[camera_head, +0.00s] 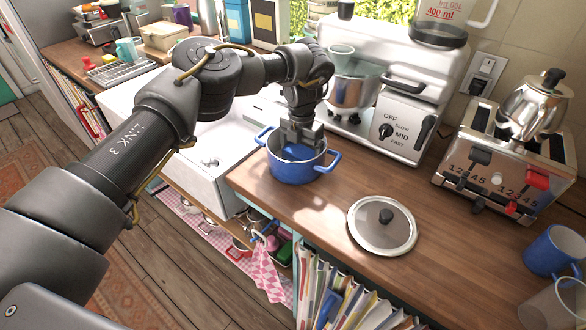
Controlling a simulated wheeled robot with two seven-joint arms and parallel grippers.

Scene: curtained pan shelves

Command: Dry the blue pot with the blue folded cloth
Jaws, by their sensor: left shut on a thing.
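The blue pot (291,173) stands upright on the wooden counter, open at the top, with a handle on each side. My left gripper (301,143) reaches down from above into the pot's mouth. It is shut on the blue folded cloth (296,153), which shows as a blue patch inside the pot just below the fingers. The fingertips and much of the cloth are hidden by the gripper and the pot's rim, so I cannot tell whether the cloth touches the pot's inner wall. My right gripper is not in view.
A glass lid (383,226) lies right of the pot. A white stand mixer (405,110) stands behind, with a toaster (505,165) farther right. A white sink (215,150) is left of the pot. The counter front is mostly clear.

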